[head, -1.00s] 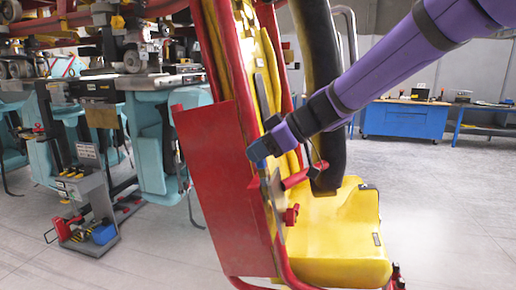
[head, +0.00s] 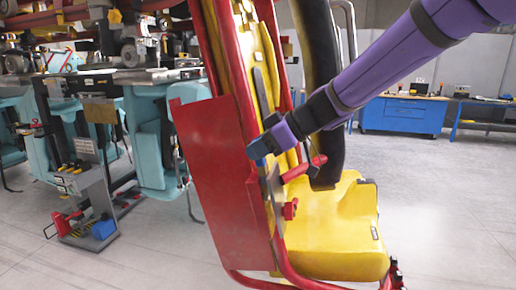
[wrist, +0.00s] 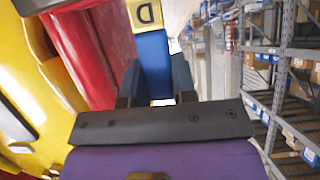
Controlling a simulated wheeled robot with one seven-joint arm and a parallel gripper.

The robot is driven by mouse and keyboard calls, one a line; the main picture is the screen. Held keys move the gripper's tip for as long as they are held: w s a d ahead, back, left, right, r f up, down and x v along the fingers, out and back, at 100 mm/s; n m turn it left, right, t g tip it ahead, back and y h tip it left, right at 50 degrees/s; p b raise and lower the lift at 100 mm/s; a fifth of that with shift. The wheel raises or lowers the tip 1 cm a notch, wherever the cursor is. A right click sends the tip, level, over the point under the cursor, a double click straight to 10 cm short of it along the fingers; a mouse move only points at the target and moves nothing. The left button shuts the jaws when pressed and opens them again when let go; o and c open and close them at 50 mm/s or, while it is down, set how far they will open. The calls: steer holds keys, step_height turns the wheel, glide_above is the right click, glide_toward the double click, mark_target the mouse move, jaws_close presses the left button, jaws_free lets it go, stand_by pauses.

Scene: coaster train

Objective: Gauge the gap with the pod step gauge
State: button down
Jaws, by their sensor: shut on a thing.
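My gripper (wrist: 155,88) is shut on the blue bar, which points up and away from the fingers. The gauge is hard to make out there. The yellow pod seat (head: 338,235) stands in a red frame. I cannot tell which gap is to be gauged, nor whether the gauge touches anything.
A black padded restraint (head: 326,100) hangs over the seat, close behind my arm. Teal seats (head: 155,150) and a grey tool cart (head: 95,205) stand at left. Blue workbenches (head: 403,115) are at the back right. Shelving (wrist: 285,75) lines the wrist view's right. Floor at right is clear.

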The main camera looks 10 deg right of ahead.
mark_target(263, 171)
steer(key=shift+s+d+f, duration=0.1)
steer(key=shift+d+f, duration=0.05)
steer(key=shift+f, duration=1.15)
stand_by(6.0)
